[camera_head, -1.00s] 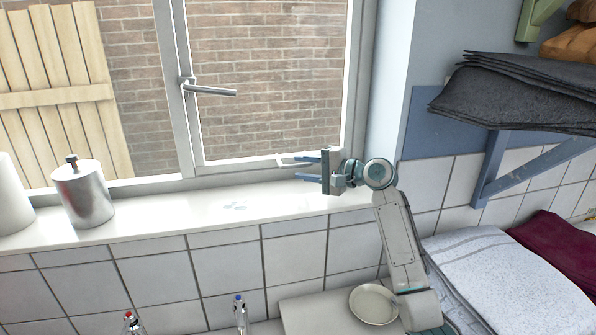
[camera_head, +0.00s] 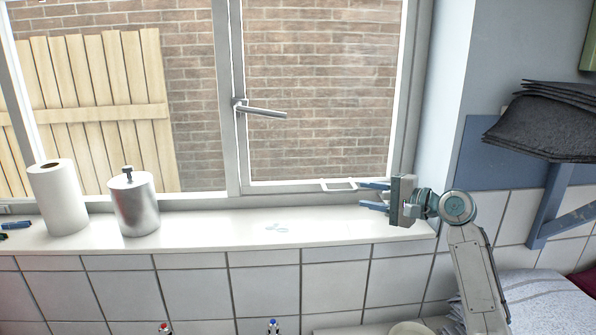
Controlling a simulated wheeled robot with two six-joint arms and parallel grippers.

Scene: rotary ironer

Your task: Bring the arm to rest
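My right gripper (camera_head: 374,196) is at the right end of the white window sill, its blue fingers pointing left. The fingers are apart with nothing between them. Its grey arm (camera_head: 474,270) rises from the lower right to the wrist. The fingertips appear close to the light window stay (camera_head: 338,185) on the lower frame; I cannot tell whether they touch it.
A window handle (camera_head: 262,111) sticks out. Dark cloths (camera_head: 545,125) lie on a bracketed shelf at right.

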